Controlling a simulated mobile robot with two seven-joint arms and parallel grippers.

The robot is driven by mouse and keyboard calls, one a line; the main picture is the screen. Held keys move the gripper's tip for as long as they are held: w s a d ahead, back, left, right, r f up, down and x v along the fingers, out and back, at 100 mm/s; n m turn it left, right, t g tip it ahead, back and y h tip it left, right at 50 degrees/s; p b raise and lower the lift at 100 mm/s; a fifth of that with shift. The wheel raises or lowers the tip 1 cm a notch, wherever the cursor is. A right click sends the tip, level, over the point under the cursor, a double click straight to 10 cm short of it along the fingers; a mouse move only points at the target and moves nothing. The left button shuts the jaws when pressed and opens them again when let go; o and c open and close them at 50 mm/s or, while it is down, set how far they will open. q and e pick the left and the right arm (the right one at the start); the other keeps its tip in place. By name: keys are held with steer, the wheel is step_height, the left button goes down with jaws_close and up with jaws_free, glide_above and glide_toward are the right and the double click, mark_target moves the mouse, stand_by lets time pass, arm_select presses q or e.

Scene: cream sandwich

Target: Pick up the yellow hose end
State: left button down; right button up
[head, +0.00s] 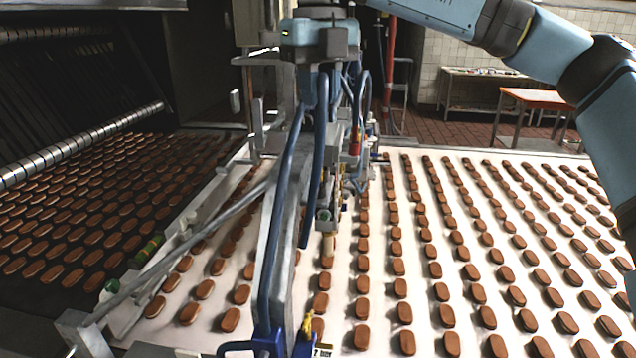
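A small yellow piece (308,325), which looks like the yellow hose end, is at the bottom centre, beside a blue fitting (268,341) and a white label reading "7 bar" (323,351). My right arm comes in from the right and crosses the top of the head view. Its light-blue wrist end with a small lit lamp, my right gripper (318,62), is at the top centre, well above the yellow piece and apart from it. Its fingers blend with the blue hoses (320,130) below, so their opening is unclear. My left gripper is out of view.
A white conveyor (375,335) with rows of brown biscuits fills the centre and right. A dark belt with more biscuits and a metal roller (80,145) lies left. A grey machine beam (285,230) stands in the middle. An orange-topped table (537,98) is at the back right.

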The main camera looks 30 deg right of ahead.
mark_target(319, 161)
step_height(319, 161, down, 6)
steer(key=shift+d+f+p, duration=0.1)
steer(key=shift+f+p, duration=0.1)
steer(key=shift+p, duration=0.25)
steer(key=shift+f, duration=0.35)
steer(key=shift+f+p, duration=0.3)
steer(key=shift+f, duration=0.2)
step_height(319, 161, down, 4)
steer(key=shift+f+p, duration=0.25)
steer(key=shift+p, duration=0.35)
steer(key=shift+c, duration=0.5)
jaws_close()
